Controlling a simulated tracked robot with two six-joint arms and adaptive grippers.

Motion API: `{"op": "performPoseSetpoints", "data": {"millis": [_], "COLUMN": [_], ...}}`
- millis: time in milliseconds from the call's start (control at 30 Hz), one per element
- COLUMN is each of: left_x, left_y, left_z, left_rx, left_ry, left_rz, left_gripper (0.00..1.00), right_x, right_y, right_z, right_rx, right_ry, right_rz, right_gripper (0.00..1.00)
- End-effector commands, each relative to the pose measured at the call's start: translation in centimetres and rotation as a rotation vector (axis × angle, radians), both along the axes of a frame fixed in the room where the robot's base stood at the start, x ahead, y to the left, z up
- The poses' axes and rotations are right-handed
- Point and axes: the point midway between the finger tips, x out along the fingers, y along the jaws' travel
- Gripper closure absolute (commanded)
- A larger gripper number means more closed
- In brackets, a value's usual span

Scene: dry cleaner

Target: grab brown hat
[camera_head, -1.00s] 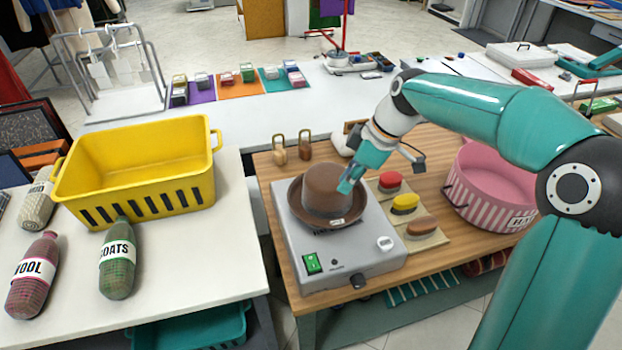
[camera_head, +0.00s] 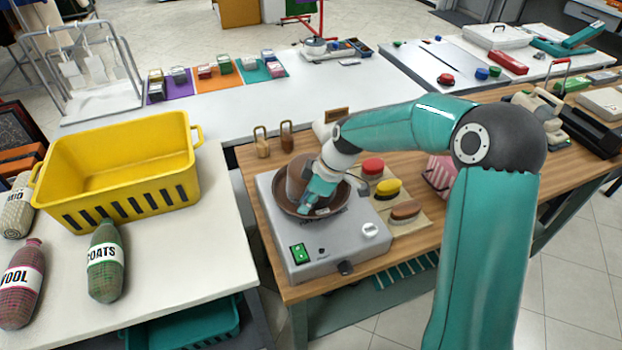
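The brown hat (camera_head: 296,178) sits crown up on the grey box-like appliance (camera_head: 338,248), which has a green switch and stands on the wooden table. My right gripper (camera_head: 310,206) is over the front right of the hat, pointing down at its brim, and covers part of the crown. Its fingers are small and partly merged with the hat in this view, so I cannot tell whether they are open or closed on it. My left gripper is not in view.
The pink striped tub (camera_head: 440,174) is mostly behind my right arm.

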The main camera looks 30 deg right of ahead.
Motion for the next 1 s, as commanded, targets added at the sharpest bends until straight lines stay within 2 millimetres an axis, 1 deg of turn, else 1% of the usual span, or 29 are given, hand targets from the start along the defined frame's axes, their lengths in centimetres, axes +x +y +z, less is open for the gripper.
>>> {"op": "performPoseSetpoints", "data": {"millis": [33, 133, 233, 333, 567, 600, 667, 700, 1000], "left_x": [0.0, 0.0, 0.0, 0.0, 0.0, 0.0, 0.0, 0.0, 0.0], "left_y": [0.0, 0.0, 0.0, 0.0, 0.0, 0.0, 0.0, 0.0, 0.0], "left_z": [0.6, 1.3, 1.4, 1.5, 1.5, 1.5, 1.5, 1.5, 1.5], "left_rx": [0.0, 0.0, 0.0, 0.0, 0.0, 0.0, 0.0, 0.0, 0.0], "left_ry": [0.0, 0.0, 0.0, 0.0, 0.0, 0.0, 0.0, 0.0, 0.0], "left_rz": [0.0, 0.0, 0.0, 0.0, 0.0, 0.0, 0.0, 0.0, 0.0], "left_gripper": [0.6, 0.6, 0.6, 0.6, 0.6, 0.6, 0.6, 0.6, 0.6], "right_x": [-0.1, 0.1, 0.5, 0.7, 0.8, 0.7, 0.8, 0.8, 0.8], "right_y": [0.2, 0.7, 1.0, 1.2, 1.2, 1.2, 1.2, 1.2, 1.1], "right_z": [-0.5, -1.9, -3.2, -3.8, -4.0, -4.0, -4.0, -4.0, -3.9], "right_rx": [0.002, 0.003, 0.002, 0.001, 0.001, 0.001, 0.001, 0.001, 0.0], "right_ry": [0.006, 0.007, 0.005, 0.003, 0.001, 0.001, 0.001, 0.001, 0.0], "right_rz": [0.001, 0.001, 0.0, 0.0, -0.001, -0.001, -0.001, -0.001, 0.0], "right_gripper": [0.82, 0.82, 0.82, 0.82, 0.82, 0.89, 0.99, 1.0, 1.0]}}
